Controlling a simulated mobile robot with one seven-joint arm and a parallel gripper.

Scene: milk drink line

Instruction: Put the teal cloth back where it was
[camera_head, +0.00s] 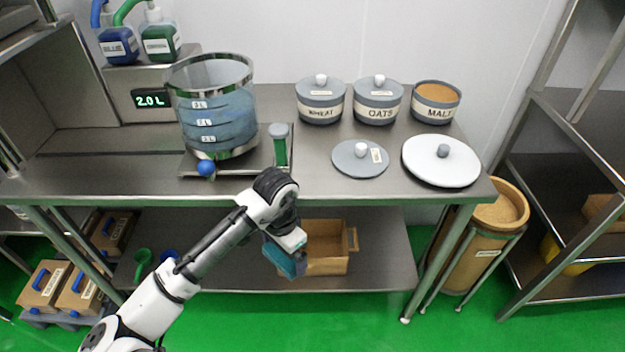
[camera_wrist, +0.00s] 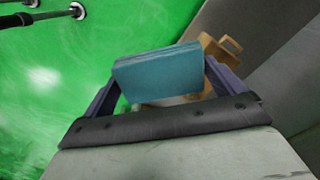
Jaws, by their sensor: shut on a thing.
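The teal cloth (camera_wrist: 160,76) is a folded block held between the two fingers of my gripper (camera_wrist: 163,88) in the wrist view. In the head view the cloth (camera_head: 284,261) hangs below my gripper (camera_head: 290,248), in front of the table's front edge and at about the height of the lower shelf. My gripper is shut on it. Behind the cloth, a cardboard box (camera_head: 328,262) stands open on the lower shelf; the cloth and gripper cover its left part. I cannot tell whether the cloth touches the box.
The steel table (camera_head: 330,189) carries a clear graduated tank (camera_head: 213,112) of blue liquid, lidded wheat and oats pots, an open malt pot (camera_head: 436,101), a loose grey lid (camera_head: 361,159) and a white lid (camera_head: 441,162). The lower shelf (camera_head: 385,260) is bare right of the box.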

